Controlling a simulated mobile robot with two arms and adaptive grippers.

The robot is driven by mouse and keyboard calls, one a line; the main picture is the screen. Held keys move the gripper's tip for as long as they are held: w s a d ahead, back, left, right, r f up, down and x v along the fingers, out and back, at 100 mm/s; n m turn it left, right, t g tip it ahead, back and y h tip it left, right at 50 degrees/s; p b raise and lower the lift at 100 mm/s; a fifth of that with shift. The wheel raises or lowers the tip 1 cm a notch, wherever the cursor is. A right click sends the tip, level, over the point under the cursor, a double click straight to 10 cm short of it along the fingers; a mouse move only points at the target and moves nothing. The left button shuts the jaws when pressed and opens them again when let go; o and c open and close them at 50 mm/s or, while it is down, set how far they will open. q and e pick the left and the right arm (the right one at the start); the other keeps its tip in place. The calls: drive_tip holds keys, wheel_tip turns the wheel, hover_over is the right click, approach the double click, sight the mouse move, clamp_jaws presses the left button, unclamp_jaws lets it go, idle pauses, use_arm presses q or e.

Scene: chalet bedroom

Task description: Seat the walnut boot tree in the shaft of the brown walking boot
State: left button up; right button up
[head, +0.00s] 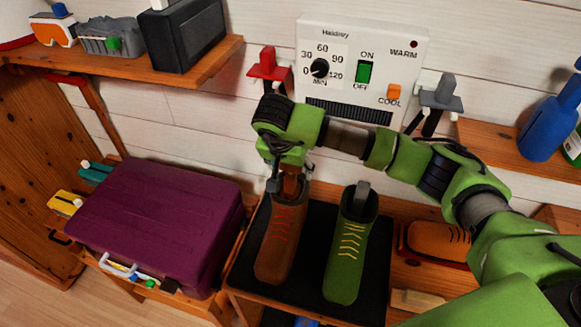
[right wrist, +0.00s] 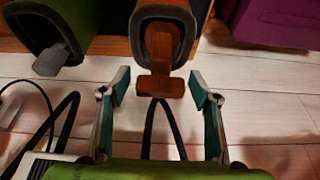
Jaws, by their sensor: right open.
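My right gripper (head: 284,182) is over the boot's top. In the right wrist view the right gripper (right wrist: 158,80) is open, with fingers apart on either side of the block. My left gripper is not in view.
A green boot (head: 347,260) with a grey piece in its shaft stands close on the right. A purple case (head: 150,225) lies to the left. A white dryer box (head: 345,50) hangs on the wall behind.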

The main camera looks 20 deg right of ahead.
drive_tip(key=b+v, duration=0.2)
drive_tip(key=v, duration=1)
drive_tip(key=shift+r, duration=0.2)
